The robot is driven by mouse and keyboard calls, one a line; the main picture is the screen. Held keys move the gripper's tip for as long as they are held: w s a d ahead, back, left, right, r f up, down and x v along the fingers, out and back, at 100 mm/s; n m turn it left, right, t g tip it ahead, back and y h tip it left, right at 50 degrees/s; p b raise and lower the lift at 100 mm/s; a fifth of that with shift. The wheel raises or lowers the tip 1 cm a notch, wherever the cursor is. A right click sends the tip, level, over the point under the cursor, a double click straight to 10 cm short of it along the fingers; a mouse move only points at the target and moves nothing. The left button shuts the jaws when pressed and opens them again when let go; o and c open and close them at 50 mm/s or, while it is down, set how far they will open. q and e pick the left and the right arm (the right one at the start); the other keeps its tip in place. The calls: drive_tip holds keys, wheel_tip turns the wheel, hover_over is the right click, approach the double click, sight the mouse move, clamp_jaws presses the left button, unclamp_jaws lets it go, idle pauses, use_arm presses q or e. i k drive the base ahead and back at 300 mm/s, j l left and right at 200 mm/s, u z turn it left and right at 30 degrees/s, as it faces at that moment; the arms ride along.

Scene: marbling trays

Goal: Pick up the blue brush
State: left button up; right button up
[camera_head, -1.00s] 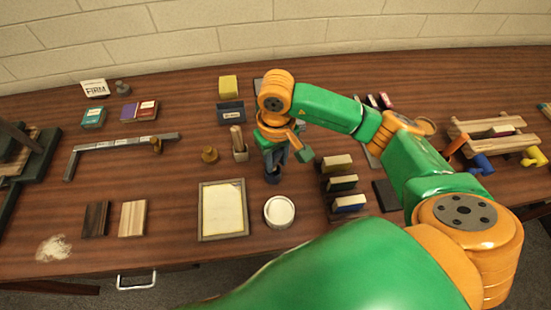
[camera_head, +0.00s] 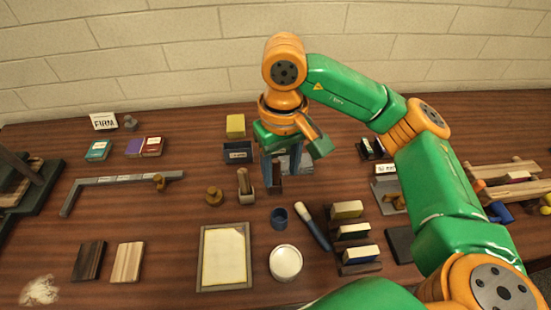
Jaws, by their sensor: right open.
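A brush (camera_head: 319,235) with a blue handle and a pale tip lies on the wooden table, slanting down to the right. It is beside a small blue cup (camera_head: 279,216) and left of the stacked blocks. My right gripper (camera_head: 280,183) points down with its two dark fingers apart, farther back than the brush and cup. A dark brown block-like thing (camera_head: 277,180) shows between the fingers in the picture; I cannot tell whether they touch it. The brush is clear of my gripper. My left gripper is not in view.
A framed cream sheet (camera_head: 200,270) and a round white dish (camera_head: 285,262) are in front of the cup. A rack of blocks (camera_head: 347,232) stands right of the brush. A small holder (camera_head: 246,196) is left of my gripper.

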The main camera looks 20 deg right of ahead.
sight(300, 208)
drive_tip(key=k, duration=1.5)
